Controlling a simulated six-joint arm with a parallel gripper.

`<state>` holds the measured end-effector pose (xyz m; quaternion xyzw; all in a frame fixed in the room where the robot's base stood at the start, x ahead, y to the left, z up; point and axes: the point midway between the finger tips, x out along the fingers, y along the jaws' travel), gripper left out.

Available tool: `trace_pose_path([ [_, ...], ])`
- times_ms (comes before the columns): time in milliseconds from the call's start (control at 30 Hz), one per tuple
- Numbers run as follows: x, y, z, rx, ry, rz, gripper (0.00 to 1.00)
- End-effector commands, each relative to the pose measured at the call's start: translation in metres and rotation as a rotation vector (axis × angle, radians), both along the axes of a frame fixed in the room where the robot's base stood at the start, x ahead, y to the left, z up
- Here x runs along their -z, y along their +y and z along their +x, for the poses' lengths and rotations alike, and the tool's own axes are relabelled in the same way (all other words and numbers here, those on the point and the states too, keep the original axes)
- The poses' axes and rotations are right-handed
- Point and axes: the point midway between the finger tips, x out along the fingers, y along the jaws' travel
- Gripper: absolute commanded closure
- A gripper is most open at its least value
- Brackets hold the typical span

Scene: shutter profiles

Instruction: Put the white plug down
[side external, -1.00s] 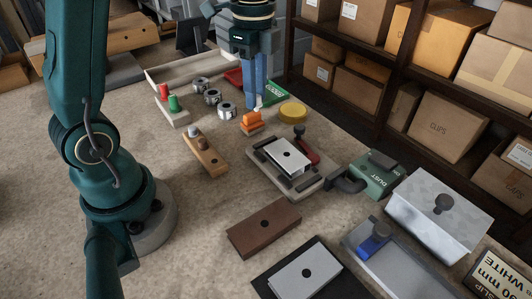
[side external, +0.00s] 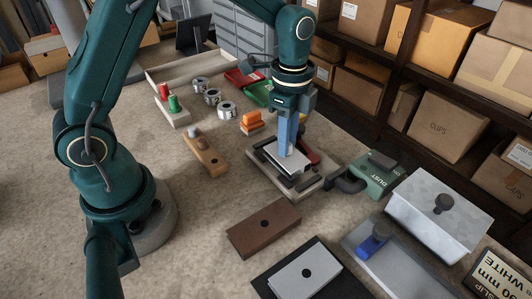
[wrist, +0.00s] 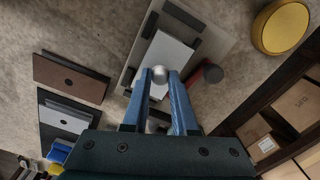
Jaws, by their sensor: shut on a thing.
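My gripper (wrist: 159,80) is shut on the white plug (wrist: 159,73), whose pale rounded top shows between the fingertips in the wrist view. In the side view my gripper (side external: 286,150) points down over the white profile (side external: 275,155), which lies in a beige fixture with dark clamp bars (side external: 259,176). The profile also shows in the wrist view (wrist: 169,52). The fingers hide the profile's dark hole, and I cannot tell whether the plug touches the profile or sits in the hole.
A red-handled clamp with a dark knob (wrist: 212,73) stands close beside the fixture. A brown block (side external: 264,227) and another white profile on a dark mat (side external: 305,272) lie in front. A green dust box (side external: 377,173) is to the right. Bare table lies left of the fixture.

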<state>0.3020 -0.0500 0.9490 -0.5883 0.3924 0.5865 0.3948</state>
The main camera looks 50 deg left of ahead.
Motion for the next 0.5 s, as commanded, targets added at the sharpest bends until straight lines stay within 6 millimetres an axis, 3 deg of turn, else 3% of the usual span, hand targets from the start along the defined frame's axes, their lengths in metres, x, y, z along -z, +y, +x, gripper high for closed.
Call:
trace_pose_path([
  [400,0.0091,0.0001,0.0,0.0,0.0,0.0,1.0],
  [433,0.0095,0.0001,0.0001,0.0,0.0,0.0,0.7],
  [500,0.009,0.0002,0.0002,0.0,-0.001,0.0,0.44],
])
